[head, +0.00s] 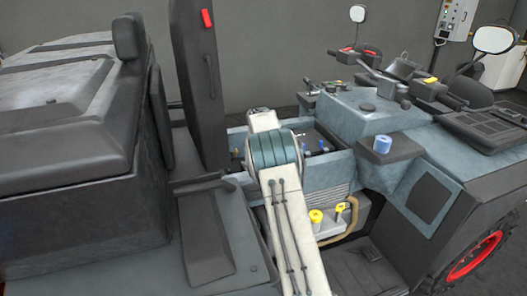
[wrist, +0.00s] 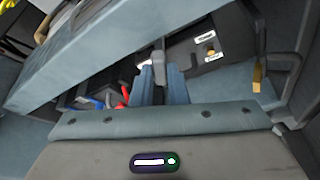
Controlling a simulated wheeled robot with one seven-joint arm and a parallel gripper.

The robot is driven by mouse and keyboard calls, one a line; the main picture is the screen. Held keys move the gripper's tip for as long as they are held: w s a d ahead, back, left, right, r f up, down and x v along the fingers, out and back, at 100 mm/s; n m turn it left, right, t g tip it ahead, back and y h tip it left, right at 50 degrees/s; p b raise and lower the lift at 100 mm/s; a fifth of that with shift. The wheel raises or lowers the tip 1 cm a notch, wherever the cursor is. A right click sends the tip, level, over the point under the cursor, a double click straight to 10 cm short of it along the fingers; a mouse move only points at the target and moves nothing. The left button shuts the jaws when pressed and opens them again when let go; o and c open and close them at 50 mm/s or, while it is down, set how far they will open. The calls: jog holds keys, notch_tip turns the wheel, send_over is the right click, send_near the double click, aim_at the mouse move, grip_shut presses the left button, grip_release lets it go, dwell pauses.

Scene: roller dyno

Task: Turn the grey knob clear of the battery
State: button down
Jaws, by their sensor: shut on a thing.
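In the wrist view my gripper (wrist: 160,76) has its two blue fingers close together, shut on the light grey knob (wrist: 151,60). The fingers hide part of the knob. Just beyond it and to the right lies the black battery (wrist: 205,63), with white labels and a small orange-yellow part on its top. The knob appears at the battery's left side; whether it overlaps the battery is hard to tell. In the head view my arm reaches down into the open compartment behind the seat, and it hides the fingers and the knob.
A grey-blue wall (wrist: 90,55) runs diagonally close to my fingers at the left. Red and blue parts (wrist: 97,103) lie low on the left, and a brass-coloured part (wrist: 257,77) stands at the right. In the head view a raised black panel (head: 198,85) stands left of my arm.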

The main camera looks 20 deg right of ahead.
jog(key=m+p, duration=0.1)
jog(key=m, duration=0.1)
jog(key=m+g+h+p, duration=0.1)
jog(key=m, duration=0.1)
jog(key=shift+w+a+m, duration=0.1)
jog(key=shift+a+m, duration=0.05)
jog(key=shift+m, duration=0.15)
dwell(0.5)
jog(key=c, duration=1.4)
grip_release()
jog(key=shift+c, duration=0.2)
jog(key=shift+a+r, duration=0.1)
jog(key=shift+r, duration=0.05)
jog(key=v, duration=1.3)
jog(key=shift+a+r+b, duration=0.3)
jog(key=shift+b, duration=0.15)
jog(key=shift+w, duration=0.1)
